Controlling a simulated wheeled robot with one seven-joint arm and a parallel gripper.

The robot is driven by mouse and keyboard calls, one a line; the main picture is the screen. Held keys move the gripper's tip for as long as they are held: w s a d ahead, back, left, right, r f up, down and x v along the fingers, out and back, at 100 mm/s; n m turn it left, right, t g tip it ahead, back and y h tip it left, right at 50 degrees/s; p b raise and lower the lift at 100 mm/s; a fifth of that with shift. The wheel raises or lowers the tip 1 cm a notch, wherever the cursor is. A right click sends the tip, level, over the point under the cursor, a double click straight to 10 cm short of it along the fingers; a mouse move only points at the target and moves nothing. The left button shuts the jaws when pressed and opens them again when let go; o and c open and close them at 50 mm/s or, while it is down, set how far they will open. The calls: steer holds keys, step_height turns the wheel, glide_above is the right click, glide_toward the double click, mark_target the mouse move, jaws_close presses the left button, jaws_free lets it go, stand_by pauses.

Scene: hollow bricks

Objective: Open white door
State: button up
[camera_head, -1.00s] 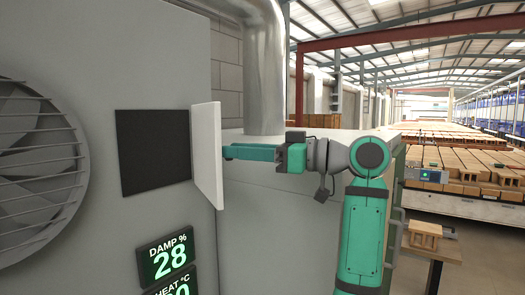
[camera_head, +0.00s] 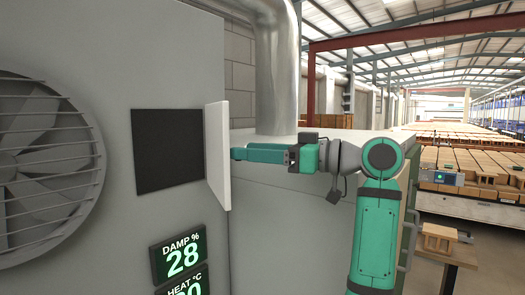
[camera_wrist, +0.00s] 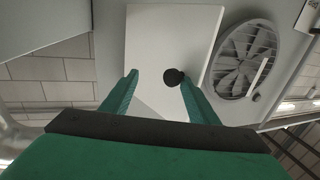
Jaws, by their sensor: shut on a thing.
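The white door (camera_head: 216,155) stands swung out from the grey wall, beside the right edge of a dark square opening (camera_head: 168,150). Its flat face is seen at a steep angle in the head view. My gripper (camera_head: 236,154) is on the right side of the door, and its fingertips are hidden behind the door's edge there. In the wrist view the door (camera_wrist: 165,40) fills the middle and carries a round black knob (camera_wrist: 173,77). My gripper's green fingers (camera_wrist: 157,76) stand on either side of the knob, which sits by the right finger.
A round fan grille (camera_head: 45,160) is on the wall at left. Lit damp and heat displays (camera_head: 180,258) are below the opening. A metal duct (camera_head: 276,70) rises behind the door. Bricks lie on a small table (camera_head: 440,238) and long racks at right.

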steer(key=v, duration=1)
steer(key=shift+d, duration=0.35)
